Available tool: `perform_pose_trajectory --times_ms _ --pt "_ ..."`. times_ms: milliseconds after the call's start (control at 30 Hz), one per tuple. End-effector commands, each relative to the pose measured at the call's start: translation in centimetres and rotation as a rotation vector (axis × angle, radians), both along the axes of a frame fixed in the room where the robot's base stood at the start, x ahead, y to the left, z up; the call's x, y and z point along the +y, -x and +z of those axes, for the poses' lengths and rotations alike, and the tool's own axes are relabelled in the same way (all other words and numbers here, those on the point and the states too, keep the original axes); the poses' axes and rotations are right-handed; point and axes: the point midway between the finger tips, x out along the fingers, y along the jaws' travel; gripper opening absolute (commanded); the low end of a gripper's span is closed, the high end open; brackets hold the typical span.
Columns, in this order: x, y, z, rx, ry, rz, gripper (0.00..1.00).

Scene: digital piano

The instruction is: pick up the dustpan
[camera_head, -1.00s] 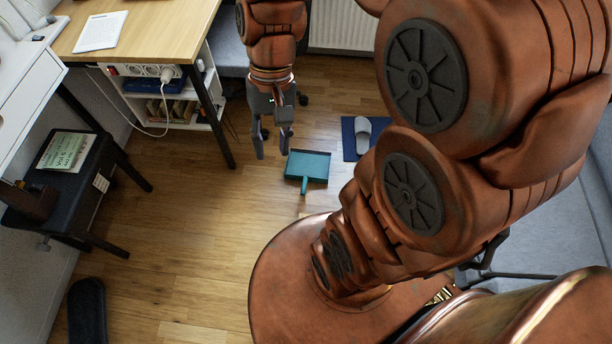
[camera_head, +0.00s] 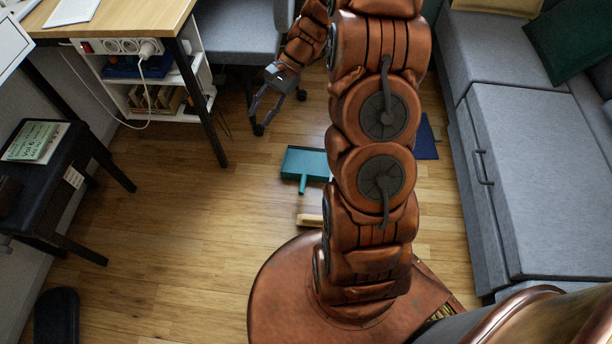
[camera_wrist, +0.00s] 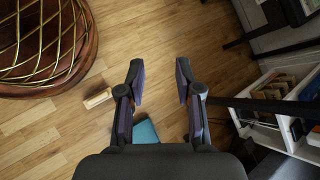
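The teal dustpan (camera_head: 304,161) lies on the wooden floor in the head view, its handle pointing toward my base. My arm hides its right part. In the wrist view, part of the dustpan (camera_wrist: 146,131) shows low between the fingers, partly covered by my gripper's body. My gripper (camera_head: 261,121) is above the floor, left of and behind the dustpan in the head view. In the wrist view my gripper (camera_wrist: 160,76) has its two fingers spread apart with nothing between the tips. It is not touching the dustpan.
A small light wooden object (camera_head: 310,220) lies between the dustpan and my base. A blue mat (camera_head: 426,142) is partly hidden behind my arm. A desk (camera_head: 120,18) with a shelf (camera_head: 200,80) stands left, a grey sofa (camera_head: 530,180) right. Floor left of the dustpan is clear.

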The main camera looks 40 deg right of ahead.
Motion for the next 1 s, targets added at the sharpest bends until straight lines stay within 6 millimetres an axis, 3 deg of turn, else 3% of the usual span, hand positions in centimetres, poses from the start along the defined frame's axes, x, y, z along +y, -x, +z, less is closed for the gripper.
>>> perform_pose_trajectory --times_ms 33,300,500,767,1000 --pt "-1.0 -0.7 -2.8 0.014 -0.022 -0.041 0.34" --pt "-6.2 -3.7 -12.7 0.065 -0.125 -0.251 0.34" --pt "-10.4 -5.0 -20.4 0.101 -0.199 -0.407 0.34" --pt "-15.9 -5.2 -31.1 0.143 -0.294 -0.611 0.34" --pt "-20.7 -3.8 -41.3 0.179 -0.378 -0.797 0.34"
